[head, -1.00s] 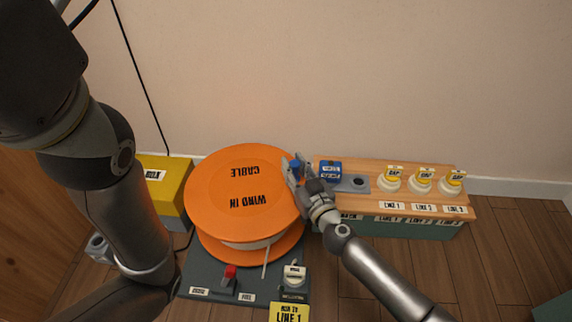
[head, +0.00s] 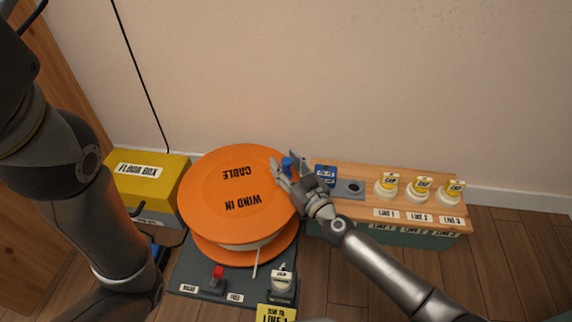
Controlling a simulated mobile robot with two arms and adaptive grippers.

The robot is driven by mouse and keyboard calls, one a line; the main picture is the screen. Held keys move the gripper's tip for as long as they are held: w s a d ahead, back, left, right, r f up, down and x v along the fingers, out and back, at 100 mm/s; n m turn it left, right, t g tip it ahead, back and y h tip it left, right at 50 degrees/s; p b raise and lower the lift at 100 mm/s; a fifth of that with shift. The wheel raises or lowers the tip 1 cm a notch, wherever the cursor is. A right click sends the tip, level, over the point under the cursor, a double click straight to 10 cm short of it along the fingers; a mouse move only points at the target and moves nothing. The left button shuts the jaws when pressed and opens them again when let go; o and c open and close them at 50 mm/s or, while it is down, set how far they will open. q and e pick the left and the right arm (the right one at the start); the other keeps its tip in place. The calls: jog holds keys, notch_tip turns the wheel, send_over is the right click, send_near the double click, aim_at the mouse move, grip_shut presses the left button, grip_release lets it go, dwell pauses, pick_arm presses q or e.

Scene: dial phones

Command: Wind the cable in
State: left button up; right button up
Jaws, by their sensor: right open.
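The orange cable reel (head: 215,215) lies flat, its top lettered "CABLE" and "WIND IN". A blue knob (head: 287,165) stands at the right edge of its top. My right gripper (head: 287,170) is open at that knob, its fingers to either side of it. Whether they touch it cannot be told. A pale cable end (head: 255,263) sticks out at the front of the reel. The reel stands on a dark base (head: 190,262) with a red lever (head: 217,273) and a white fitting (head: 283,278). My left arm is at the left, with its gripper out of sight.
A yellow floor box (head: 165,190) stands left of the reel, below a black cord (head: 140,75) on the wall. A wooden-topped bench (head: 420,190) at the right holds a blue block (head: 325,173), a grey plate (head: 346,188) and white, yellow-tagged jacks (head: 418,192). A yellow card (head: 276,313) is at the front.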

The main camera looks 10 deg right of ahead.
jog(key=v, duration=1.2)
